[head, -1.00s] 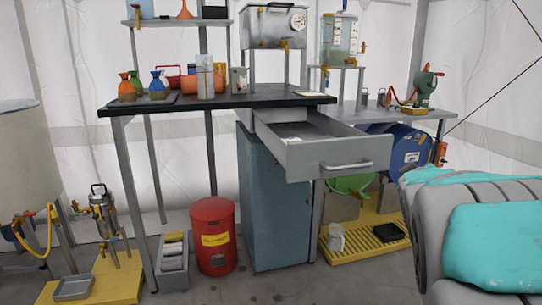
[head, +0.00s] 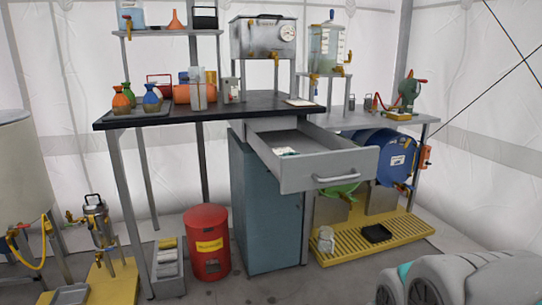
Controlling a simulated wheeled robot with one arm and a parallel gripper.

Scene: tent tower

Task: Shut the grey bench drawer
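The grey bench drawer (head: 308,178) is pulled well out from under the black bench top. Its front panel faces right and toward me, with a light bar handle (head: 347,178) across it. A small pale and green item (head: 286,151) lies inside the drawer. My gripper is not in view.
The black bench (head: 225,110) carries bottles and metal equipment. A blue-grey cabinet (head: 265,205) stands below the drawer. A red bin (head: 207,243) is left of it. A yellow grated platform (head: 370,237) lies to the right, with a blue drum (head: 398,158) behind.

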